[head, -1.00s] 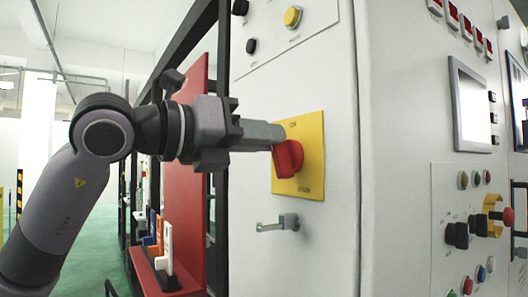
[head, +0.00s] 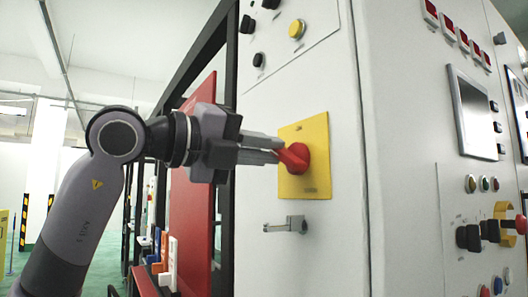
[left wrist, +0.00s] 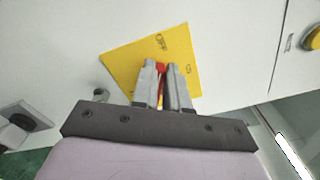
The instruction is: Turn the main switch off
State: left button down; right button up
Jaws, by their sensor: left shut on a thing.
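The main switch has a red rotary handle (head: 296,157) on a yellow square plate (head: 316,186), fixed to the pale cabinet front in the head view. The handle's grip now points left toward my gripper, lying close to horizontal. My left gripper (head: 279,150) is shut on the red handle from the left. In the left wrist view the two fingers (left wrist: 163,84) stand on either side of the handle, with a little red (left wrist: 160,68) showing between them and the yellow plate (left wrist: 130,66) behind. My right gripper is not in view.
A small metal latch (head: 286,225) sticks out of the cabinet just below the plate. Black and yellow buttons (head: 297,29) sit above it. A screen (head: 474,112) and more knobs are on the panel at right. A red door panel (head: 190,220) stands behind my arm.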

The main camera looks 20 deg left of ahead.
pick_arm(q)
jog(key=shift+a, duration=0.1)
dwell(0.4)
jog(key=c, duration=1.1)
grip_release()
jog(key=shift+c, duration=0.2)
jog(key=b+v, duration=0.1)
jog(key=v, duration=0.6)
